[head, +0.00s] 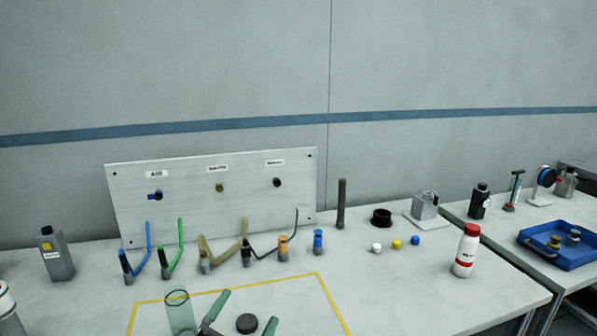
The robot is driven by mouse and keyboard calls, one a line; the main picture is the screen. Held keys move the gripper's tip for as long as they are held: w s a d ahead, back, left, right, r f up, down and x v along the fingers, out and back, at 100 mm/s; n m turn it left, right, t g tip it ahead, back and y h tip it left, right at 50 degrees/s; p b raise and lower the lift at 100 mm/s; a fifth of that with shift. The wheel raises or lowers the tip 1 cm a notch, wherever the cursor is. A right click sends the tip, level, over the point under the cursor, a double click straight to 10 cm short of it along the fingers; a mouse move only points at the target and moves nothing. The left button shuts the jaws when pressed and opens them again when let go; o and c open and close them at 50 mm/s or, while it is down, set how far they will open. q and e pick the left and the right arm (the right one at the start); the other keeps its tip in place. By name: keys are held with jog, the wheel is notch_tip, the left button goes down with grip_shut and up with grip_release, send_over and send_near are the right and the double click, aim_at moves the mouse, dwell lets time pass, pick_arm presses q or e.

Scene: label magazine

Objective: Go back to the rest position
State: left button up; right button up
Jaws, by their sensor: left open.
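My left gripper (251,306) shows at the bottom edge of the head view, over the yellow-outlined area of the table. Its two green fingers are spread apart with nothing held between them. A round black disc (247,323) shows between the fingers; I cannot tell its height relative to them. A clear green cylinder (179,312) stands just left of the gripper. The rest of my left arm is mostly cut off by the frame. My right gripper is not in view.
A grey panel (130,190) with three ports stands behind a row of coloured hoses and fittings (205,262). A grey bottle (54,255) is at left, a white-and-red bottle (466,252) at right. A blue tray (535,255) sits on the right-hand table. The front right tabletop is clear.

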pick_arm(q)
jog(key=s+a+f+n+g+y, duration=0.3)
jog(key=a+f+n+y, duration=0.2)
jog(key=a+f+y, duration=0.15)
jog(key=s+a+f+n+g+y, duration=0.2)
jog(key=a+f+n+g+y, duration=0.1)
jog(key=a+f+n+y, duration=0.4)
jog(key=s+d+f+m+g+h, duration=0.1)
jog(key=s+f+g, duration=0.5)
jog(key=s, duration=0.3)
jog(key=s+f+m+g+h, duration=0.1)
jog(key=s+f+g+h, duration=0.1)
jog(key=s+f+g, duration=0.55)
notch_tip(320, 180, down, 22)
jog(key=s+t, duration=0.1)
jog(key=s, duration=0.1)
jog(key=s+a+f+g+p, duration=0.1)
jog(key=s+a+f, duration=0.1)
jog(key=s+f, duration=1.4)
jog(key=shift+s+a+m, duration=0.25)
jog(key=shift+a+m, duration=0.05)
jog(key=shift+m, duration=0.1)
